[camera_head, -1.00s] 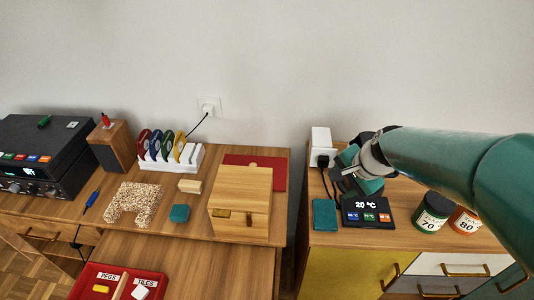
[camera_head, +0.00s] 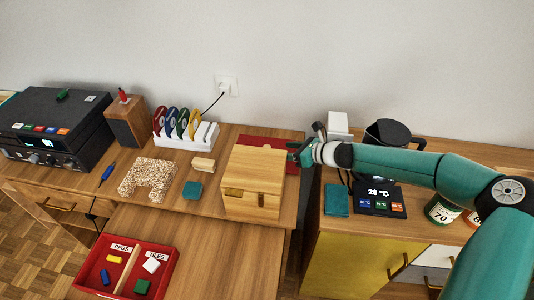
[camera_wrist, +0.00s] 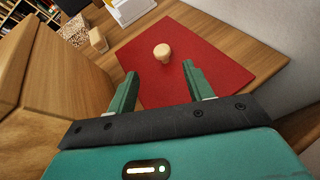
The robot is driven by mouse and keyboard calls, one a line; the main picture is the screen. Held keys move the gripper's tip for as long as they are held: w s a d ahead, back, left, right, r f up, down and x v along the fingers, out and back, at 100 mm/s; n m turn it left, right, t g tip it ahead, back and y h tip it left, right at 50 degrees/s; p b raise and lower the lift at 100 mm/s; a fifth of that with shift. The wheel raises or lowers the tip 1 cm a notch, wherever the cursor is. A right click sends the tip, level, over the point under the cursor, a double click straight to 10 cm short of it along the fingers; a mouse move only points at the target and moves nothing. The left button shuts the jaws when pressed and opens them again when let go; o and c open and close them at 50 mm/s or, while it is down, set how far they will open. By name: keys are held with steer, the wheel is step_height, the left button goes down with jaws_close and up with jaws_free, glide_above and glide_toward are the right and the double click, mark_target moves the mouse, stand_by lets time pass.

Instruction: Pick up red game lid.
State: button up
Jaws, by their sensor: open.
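The red game lid (camera_wrist: 200,50) is a flat red panel with a pale round wooden knob (camera_wrist: 162,52) near its middle. It lies on the wooden tabletop behind the wooden box; in the head view the lid (camera_head: 292,164) is partly hidden by the box and my gripper. My gripper (camera_head: 294,151) is at the lid's right side. In the wrist view its two green fingers (camera_wrist: 160,87) are apart and empty, pointing toward the knob, which shows beyond and between the tips.
The wooden box (camera_head: 256,170) stands close in front of the lid. A white rack of coloured discs (camera_head: 182,128) is to the left. A gap separates this table from the right cabinet with the temperature display (camera_head: 379,197) and black kettle (camera_head: 388,134).

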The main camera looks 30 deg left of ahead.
mark_target(273, 143)
steer(key=shift+w+a+f+m, duration=0.2)
steer(key=shift+w+a+m, duration=0.05)
steer(key=shift+a+m, duration=0.2)
steer(key=x, duration=0.7)
jaws_close()
